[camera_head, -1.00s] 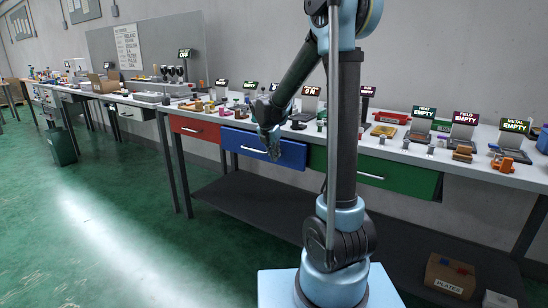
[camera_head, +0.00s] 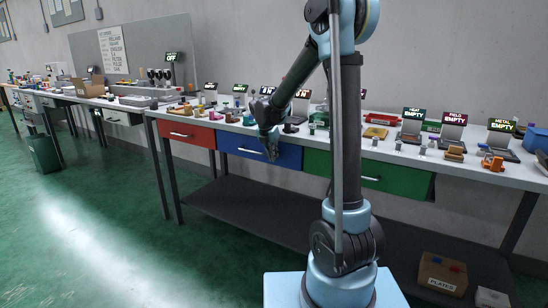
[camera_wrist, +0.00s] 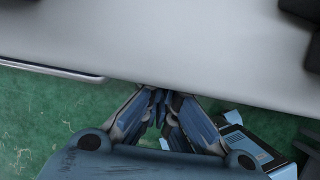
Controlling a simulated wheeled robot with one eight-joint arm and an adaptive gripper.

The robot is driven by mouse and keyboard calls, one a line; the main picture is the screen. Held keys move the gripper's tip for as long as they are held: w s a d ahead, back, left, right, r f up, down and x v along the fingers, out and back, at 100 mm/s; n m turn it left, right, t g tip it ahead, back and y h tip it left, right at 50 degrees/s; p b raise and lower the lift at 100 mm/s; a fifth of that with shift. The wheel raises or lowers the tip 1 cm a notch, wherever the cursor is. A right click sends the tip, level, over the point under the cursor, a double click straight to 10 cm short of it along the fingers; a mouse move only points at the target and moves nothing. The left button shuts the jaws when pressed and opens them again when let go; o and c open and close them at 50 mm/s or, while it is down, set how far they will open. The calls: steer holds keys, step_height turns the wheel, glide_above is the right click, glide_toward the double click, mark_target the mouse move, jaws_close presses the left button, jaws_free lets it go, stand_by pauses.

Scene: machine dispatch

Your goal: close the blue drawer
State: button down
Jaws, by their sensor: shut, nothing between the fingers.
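The blue drawer (camera_head: 236,143) is under the long workbench, between a red and a green drawer, with a pale bar handle on its front. Its front looks about level with the red and green fronts; I cannot tell whether a small gap is left. My gripper (camera_head: 272,155) is in front of the right part of the blue front, pointing down and hiding some of it. I cannot tell whether it touches. In the wrist view my gripper (camera_wrist: 158,93) has its fingers together and empty, at the edge of a broad pale surface, with green floor beyond.
The red drawer (camera_head: 183,132) is to the left and the green drawer (camera_head: 400,181) to the right, both looking shut. The bench top carries several small parts and display signs. A dark lower shelf (camera_head: 245,208) runs below. Green floor (camera_head: 110,240) is clear in front.

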steer(key=shift+w, duration=0.15)
steer(key=s+a+r, duration=0.4)
steer(key=s+r, duration=0.3)
steer(key=r, duration=0.2)
steer(key=s+d+f+m+g+y, duration=0.1)
steer(key=s+d+f+m, duration=0.1)
steer(key=s+d+m, duration=1.45)
steer(key=s+d+f+m, duration=0.1)
steer(key=s+f+m, duration=0.4)
steer(key=s, duration=0.4)
steer(key=s+d+f+m+y, duration=0.1)
steer(key=s+f+m, duration=0.5)
steer(key=s+m, duration=0.1)
steer(key=shift+s+d+m, duration=0.35)
steer(key=shift+s+d, duration=0.05)
steer(key=shift+s, duration=0.5)
steer(key=shift+f, duration=0.1)
